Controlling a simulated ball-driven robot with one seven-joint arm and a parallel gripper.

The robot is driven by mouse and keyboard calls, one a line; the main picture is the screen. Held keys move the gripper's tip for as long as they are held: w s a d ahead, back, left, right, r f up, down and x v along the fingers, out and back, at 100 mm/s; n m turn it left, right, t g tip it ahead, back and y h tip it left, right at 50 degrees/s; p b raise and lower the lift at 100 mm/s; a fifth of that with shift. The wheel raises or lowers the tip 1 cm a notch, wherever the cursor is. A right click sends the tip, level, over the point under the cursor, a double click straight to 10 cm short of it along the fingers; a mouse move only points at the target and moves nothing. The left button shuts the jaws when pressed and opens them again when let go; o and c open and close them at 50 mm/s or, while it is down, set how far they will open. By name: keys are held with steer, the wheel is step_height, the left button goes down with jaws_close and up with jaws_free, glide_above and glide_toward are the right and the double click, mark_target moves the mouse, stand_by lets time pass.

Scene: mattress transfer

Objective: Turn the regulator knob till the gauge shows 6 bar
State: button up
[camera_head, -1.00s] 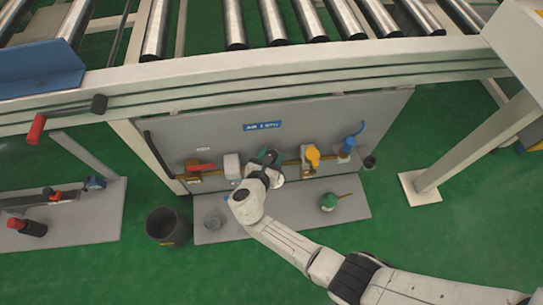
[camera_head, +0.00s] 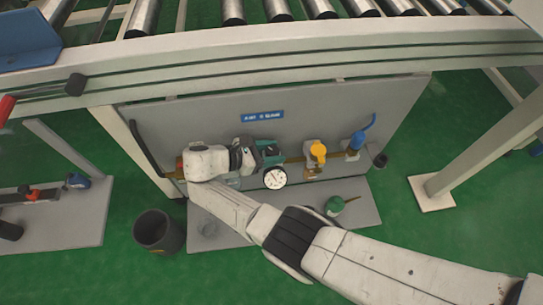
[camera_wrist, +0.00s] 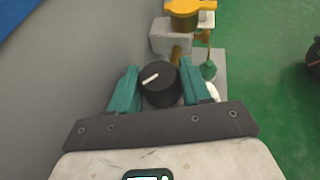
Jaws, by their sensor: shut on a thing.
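The regulator knob (camera_wrist: 158,82) is black with a white mark line, seen in the wrist view between the two teal fingers of my gripper (camera_wrist: 156,90). The fingers are shut on the knob from both sides. In the head view my gripper (camera_head: 264,152) reaches in from the left along the grey panel and hides the knob. The gauge (camera_head: 275,178) is a round white dial with a dark rim, just below my gripper. Its needle shows, but the numbers are too small to read. In the wrist view only a white edge shows beside the right finger.
A yellow-handled valve (camera_head: 318,151) and a blue fitting (camera_head: 356,140) sit right of my gripper on the pipe. A green item (camera_head: 335,205) lies on the grey base plate (camera_head: 225,238). A dark bin (camera_head: 158,231) stands left. The conveyor frame (camera_head: 300,60) runs above the panel.

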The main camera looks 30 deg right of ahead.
steer(key=shift+d+m+g+b, duration=0.1)
steer(key=shift+m+g+b, duration=0.25)
steer(key=shift+m+g, duration=0.15)
steer(key=o, duration=0.7)
steer(key=shift+d, duration=0.1)
steer(key=b+v, duration=0.1)
steer(key=v, duration=0.9)
steer(key=shift+a+r+b, duration=0.2)
steer(key=shift+a+b, duration=0.15)
steer(key=shift+a, duration=0.05)
